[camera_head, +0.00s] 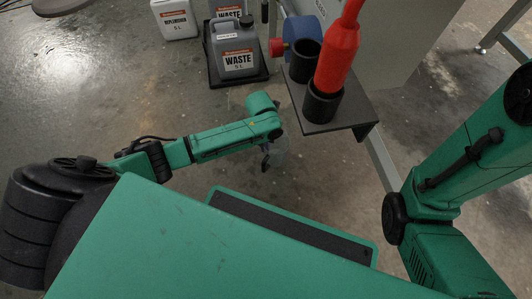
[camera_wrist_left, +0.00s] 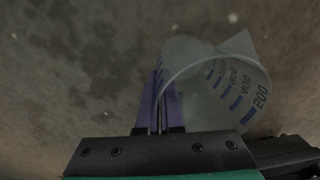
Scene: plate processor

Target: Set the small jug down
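The small jug (camera_wrist_left: 225,85) is translucent, with dark blue volume marks and numbers on its wall and a pointed spout. In the left wrist view the purple fingers of my left gripper (camera_wrist_left: 163,108) are close together at the jug's left side and are shut on it; the exact part gripped is unclear. In the head view the left gripper (camera_head: 266,158) points down over the floor, with the pale, faint jug (camera_head: 280,154) beside it. Below the jug only concrete floor shows. My right arm comes in at the right, but its gripper is out of the picture.
A black bracket shelf (camera_head: 345,112) near the left gripper carries a red bottle (camera_head: 338,58) in a black cup and an empty black cup (camera_head: 304,62). A grey waste canister (camera_head: 235,50) stands in a black tray behind. A white canister (camera_head: 175,18) stands further left.

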